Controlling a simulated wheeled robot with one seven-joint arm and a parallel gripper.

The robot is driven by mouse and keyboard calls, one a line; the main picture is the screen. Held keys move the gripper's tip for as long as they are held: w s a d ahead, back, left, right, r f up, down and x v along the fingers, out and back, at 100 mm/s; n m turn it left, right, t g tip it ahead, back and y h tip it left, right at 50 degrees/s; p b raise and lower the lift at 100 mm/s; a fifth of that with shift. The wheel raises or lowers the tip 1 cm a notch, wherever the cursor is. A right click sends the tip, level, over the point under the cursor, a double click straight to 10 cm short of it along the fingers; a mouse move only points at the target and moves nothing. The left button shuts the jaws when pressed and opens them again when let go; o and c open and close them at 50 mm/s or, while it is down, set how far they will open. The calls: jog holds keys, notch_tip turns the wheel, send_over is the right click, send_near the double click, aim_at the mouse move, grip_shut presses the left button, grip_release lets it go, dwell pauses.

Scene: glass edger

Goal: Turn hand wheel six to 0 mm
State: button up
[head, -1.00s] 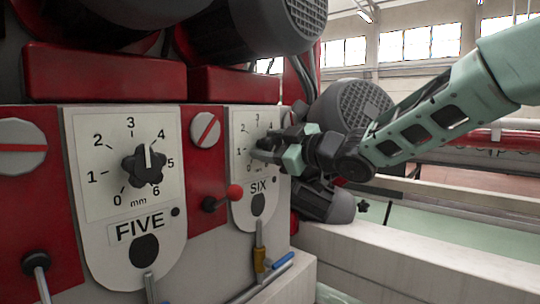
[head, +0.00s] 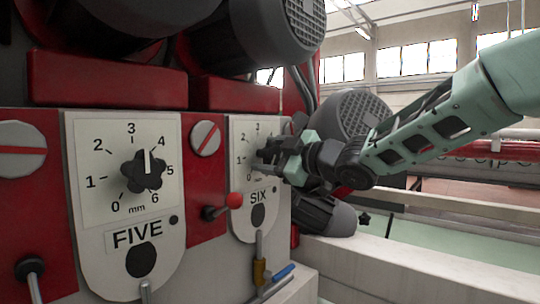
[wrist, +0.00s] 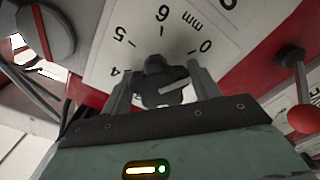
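Hand wheel six is a dark lobed knob on the white SIX dial plate (head: 241,221), right of the FIVE plate. My gripper (head: 268,155) reaches it from the right and partly covers it. In the wrist view the hand wheel (wrist: 163,88) sits between my two fingers (wrist: 163,95), which appear closed against its sides. The dial (wrist: 140,30) shows upside down there, with 4, 5, 6 and 0 readable. The wheel's white pointer line lies to the right, a little past 0 on the side away from 6. The 1 is hidden in that view.
A red-ball lever (head: 234,200) sticks out left of the SIX plate; its ball also shows in the wrist view (wrist: 304,118). Hand wheel five (head: 142,171) is further left. Below are a blue-handled valve (head: 284,272) and pipe. A motor (head: 350,120) stands behind my gripper.

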jog(key=shift+o, duration=1.2)
jog(key=v, duration=1.7)
jog(key=shift+d+p, duration=0.2)
jog(key=shift+p, duration=0.1)
jog(key=shift+s, duration=0.15)
